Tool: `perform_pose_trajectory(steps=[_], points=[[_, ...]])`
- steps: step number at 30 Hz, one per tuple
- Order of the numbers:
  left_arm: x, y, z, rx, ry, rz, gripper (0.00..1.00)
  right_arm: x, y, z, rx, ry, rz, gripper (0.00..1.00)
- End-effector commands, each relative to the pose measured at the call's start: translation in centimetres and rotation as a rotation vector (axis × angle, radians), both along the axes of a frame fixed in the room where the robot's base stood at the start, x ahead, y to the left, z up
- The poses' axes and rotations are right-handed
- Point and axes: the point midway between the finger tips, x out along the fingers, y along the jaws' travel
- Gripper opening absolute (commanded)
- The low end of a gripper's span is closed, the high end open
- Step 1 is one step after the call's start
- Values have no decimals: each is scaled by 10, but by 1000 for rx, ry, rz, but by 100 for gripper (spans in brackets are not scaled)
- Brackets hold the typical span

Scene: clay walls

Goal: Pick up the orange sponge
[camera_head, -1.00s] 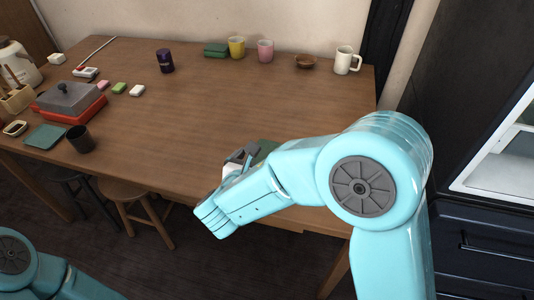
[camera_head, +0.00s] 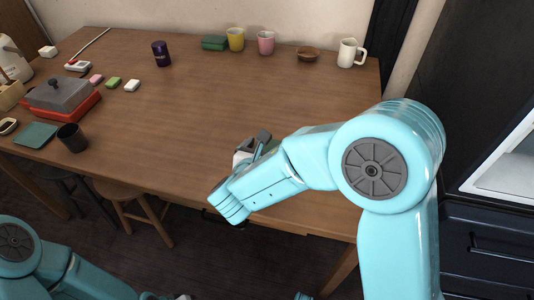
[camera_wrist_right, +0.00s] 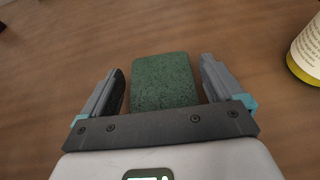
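No orange surface shows in any view. A green, rough-topped block (camera_wrist_right: 164,82), like the scouring side of a sponge, lies on the wooden table in the right wrist view. My right gripper (camera_wrist_right: 160,88) is open, with one finger on each side of the block and a narrow gap at each. In the head view, my right gripper (camera_head: 257,143) is low over the table's front part, and the block is hidden by my gripper and arm. Part of my left arm shows at the bottom left of the head view, but its gripper cannot be made out.
A labelled container with a yellow base (camera_wrist_right: 307,55) stands right of my right gripper. The table's middle is clear.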

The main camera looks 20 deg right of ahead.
Motion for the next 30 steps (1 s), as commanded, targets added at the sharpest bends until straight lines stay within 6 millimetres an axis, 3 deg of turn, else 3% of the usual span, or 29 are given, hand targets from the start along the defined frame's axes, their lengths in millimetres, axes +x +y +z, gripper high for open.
perform_pose_trajectory(steps=[1,4,15,20,26,30], points=[[0,0,0,0,0,0,43,-1,0,0,0,0,0,76],[0,0,0,0,0,0,43,-1,0,0,0,0,0,44],[0,0,0,0,0,0,43,0,0,1,0,0,-1,43],[0,0,5,0,0,0,43,1,-1,13,1,-4,-2,43],[0,0,19,0,0,0,43,2,0,55,3,-6,-1,43],[0,0,34,0,0,0,43,2,0,102,5,-8,-2,43]])
